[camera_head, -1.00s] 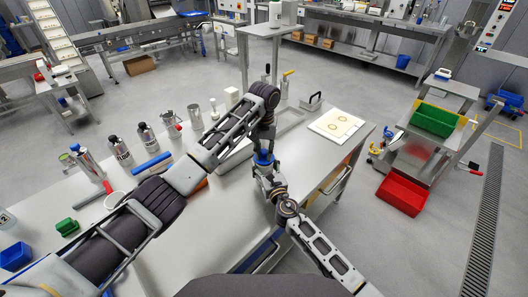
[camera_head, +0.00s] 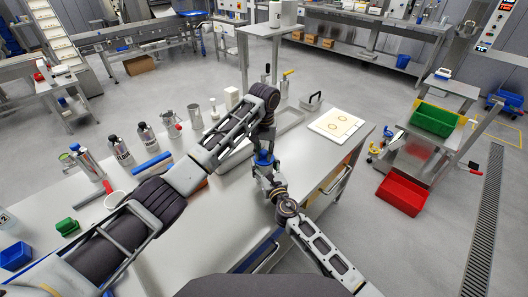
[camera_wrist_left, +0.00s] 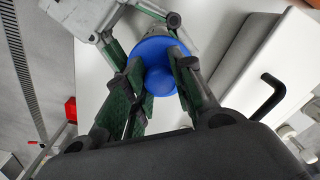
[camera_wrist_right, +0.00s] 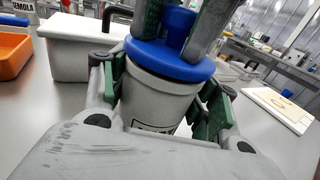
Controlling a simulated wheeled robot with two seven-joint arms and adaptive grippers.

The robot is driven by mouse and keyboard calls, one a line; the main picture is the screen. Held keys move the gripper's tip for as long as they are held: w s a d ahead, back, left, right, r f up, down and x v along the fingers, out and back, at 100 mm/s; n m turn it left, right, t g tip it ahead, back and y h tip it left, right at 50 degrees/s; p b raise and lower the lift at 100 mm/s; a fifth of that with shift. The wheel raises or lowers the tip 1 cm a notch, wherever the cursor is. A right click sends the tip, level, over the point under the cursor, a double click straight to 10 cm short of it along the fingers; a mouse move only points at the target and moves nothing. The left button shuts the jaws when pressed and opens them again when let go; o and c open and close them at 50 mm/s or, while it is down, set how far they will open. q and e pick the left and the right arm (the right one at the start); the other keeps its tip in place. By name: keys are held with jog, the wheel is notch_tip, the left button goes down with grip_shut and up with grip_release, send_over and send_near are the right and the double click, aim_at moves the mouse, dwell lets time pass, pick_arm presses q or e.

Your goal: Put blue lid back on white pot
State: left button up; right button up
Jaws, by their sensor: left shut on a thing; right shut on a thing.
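The blue lid (camera_wrist_left: 155,68) is held by its knob between the green-padded fingers of my left gripper (camera_wrist_left: 155,80). In the right wrist view the lid (camera_wrist_right: 168,60) lies over the mouth of the white pot (camera_wrist_right: 158,95), at or just on its rim. I cannot tell whether it is fully seated. My right gripper (camera_wrist_right: 165,100) is shut around the pot's sides, with one green pad on each side. In the head view the lid (camera_head: 263,158) shows between the two grippers above the table; the pot is mostly hidden there by my right gripper (camera_head: 267,178).
The steel table (camera_head: 200,240) holds bottles (camera_head: 120,150), a blue bar (camera_head: 152,164), a green block (camera_head: 67,227) and a blue bin (camera_head: 16,256) at left. A white board (camera_head: 336,125) lies at right. A white container (camera_wrist_right: 80,45) stands close behind the pot.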

pick_arm(q)
jog(key=shift+s+f, duration=0.1)
jog(key=shift+f, duration=0.5)
pick_arm(e)
jog(key=shift+r, duration=0.1)
dwell(0.3)
pick_arm(q)
jog(key=shift+a+f, duration=0.15)
jog(key=shift+f, duration=0.05)
pick_arm(e)
jog(key=shift+s+a+r, duration=0.15)
jog(key=shift+a, duration=0.05)
pick_arm(q)
jog(key=o, duration=0.6)
pick_arm(e)
jog(key=shift+d, duration=0.1)
dwell(0.6)
pick_arm(q)
jog(key=shift+r, duration=0.1)
jog(key=shift+r, duration=2.2)
pick_arm(e)
jog(key=shift+d, duration=0.1)
jog(key=shift+w+f, duration=0.2)
